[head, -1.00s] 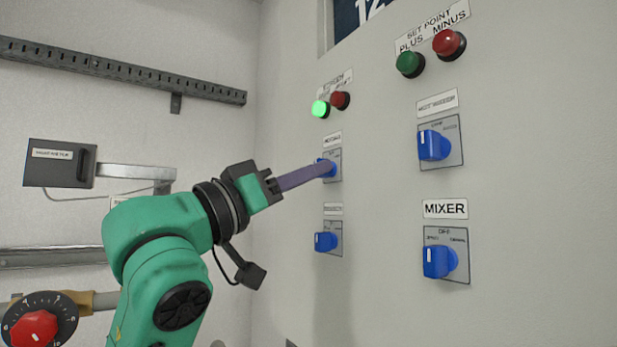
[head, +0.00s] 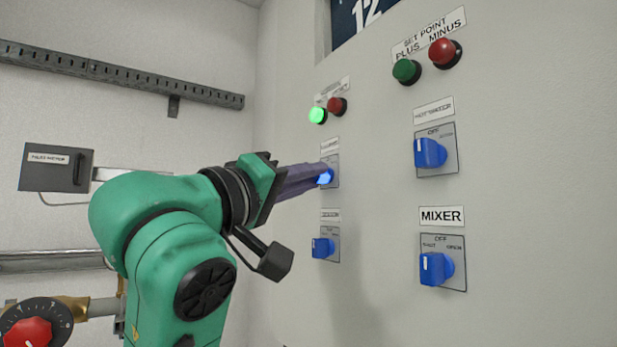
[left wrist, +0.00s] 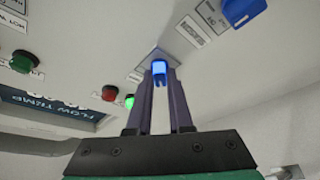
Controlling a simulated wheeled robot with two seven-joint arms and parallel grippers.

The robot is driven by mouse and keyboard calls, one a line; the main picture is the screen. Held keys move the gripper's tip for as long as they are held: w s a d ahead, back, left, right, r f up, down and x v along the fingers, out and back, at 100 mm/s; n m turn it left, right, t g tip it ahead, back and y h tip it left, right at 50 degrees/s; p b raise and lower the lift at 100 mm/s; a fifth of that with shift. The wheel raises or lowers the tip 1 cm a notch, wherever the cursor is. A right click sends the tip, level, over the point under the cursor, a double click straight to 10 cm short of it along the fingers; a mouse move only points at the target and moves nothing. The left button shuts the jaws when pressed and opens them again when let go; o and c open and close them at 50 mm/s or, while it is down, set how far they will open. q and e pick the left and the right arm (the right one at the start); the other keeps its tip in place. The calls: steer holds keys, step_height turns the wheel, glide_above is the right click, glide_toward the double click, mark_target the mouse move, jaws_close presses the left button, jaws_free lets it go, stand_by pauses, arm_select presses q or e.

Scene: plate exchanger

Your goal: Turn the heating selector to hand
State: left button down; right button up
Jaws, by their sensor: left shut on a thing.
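The heating selector is a blue knob (head: 325,177) on a small grey plate, in the upper left of the knobs on the panel in the head view. It also shows as a bright blue knob between the fingertips in the left wrist view (left wrist: 159,69). Its label is too small to read surely. My left gripper (head: 318,176) reaches it from the left, its two purple fingers shut on the knob, one on each side. The fingers partly hide the knob and its plate, so I cannot tell its setting. My right gripper is not in view.
Below is another blue knob (head: 323,247). To the right are the upper right knob (head: 430,153) and the mixer knob (head: 435,268). A lit green button (head: 317,116) and a red button (head: 337,106) sit above. A grey box (head: 55,167) is on the left wall.

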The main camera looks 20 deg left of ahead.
arm_select(q)
steer(key=shift+r, duration=0.1)
steer(key=c, duration=0.8)
jaws_free()
steer(key=b+v, duration=0.6)
steer(key=v, duration=0.8)
steer(key=shift+s+a, duration=0.15)
steer(key=shift+s, duration=0.1)
